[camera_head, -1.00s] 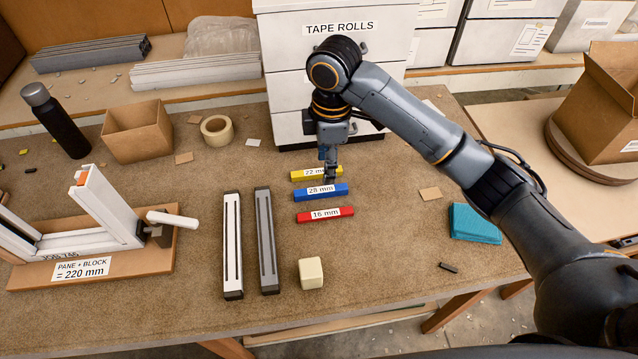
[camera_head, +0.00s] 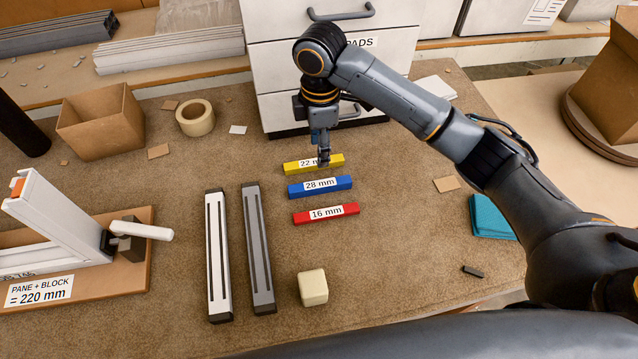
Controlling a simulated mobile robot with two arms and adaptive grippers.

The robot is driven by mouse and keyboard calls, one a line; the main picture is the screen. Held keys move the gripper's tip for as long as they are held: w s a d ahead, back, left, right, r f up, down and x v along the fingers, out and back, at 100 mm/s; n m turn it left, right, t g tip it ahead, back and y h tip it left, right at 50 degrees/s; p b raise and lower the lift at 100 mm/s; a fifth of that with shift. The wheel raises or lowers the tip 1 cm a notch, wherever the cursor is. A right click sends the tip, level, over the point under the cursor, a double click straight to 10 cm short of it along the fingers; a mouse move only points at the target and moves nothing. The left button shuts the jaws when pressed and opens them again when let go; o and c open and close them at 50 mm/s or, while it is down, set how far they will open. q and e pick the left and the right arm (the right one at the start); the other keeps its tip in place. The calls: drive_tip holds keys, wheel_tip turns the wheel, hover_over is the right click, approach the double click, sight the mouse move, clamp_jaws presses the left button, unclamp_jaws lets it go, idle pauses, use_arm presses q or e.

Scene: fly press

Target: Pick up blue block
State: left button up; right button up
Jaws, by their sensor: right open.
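The blue block (camera_head: 335,186), labelled 28 mm, lies on the brown bench between two others. The yellow block (camera_head: 296,167), labelled 22 mm, lies behind it, and the red block (camera_head: 345,212), labelled 16 mm, lies in front. My right gripper (camera_head: 324,162) points down with its fingers over the yellow block, hiding part of its label. It is open and empty, just behind the blue block. I cannot tell how high its tips are. My left gripper is not in view.
A white and a grey slotted bar (camera_head: 258,250) lie to the left, with a cream cube (camera_head: 313,288) in front. A drawer cabinet (camera_head: 270,65) stands behind. A press-like fixture (camera_head: 60,220), cardboard box (camera_head: 105,125) and tape roll (camera_head: 195,118) are further left.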

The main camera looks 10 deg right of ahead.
drive_tip(key=p, duration=0.1)
hover_over(322, 183)
drive_tip(key=f, duration=0.5)
drive_tip(key=shift+w+a+f, duration=0.1)
drive_tip(key=shift+w+f, duration=0.25)
drive_tip(key=shift+f, duration=0.05)
drive_tip(key=shift+f+p, duration=0.3)
drive_tip(key=f, duration=0.1)
drive_tip(key=s+f+p, duration=0.1)
drive_tip(key=f, duration=0.1)
drive_tip(key=shift+f, duration=0.25)
drive_tip(key=shift+w+f, duration=0.15)
drive_tip(key=shift+f, duration=0.4)
drive_tip(key=shift+r, duration=0.1)
clamp_jaws()
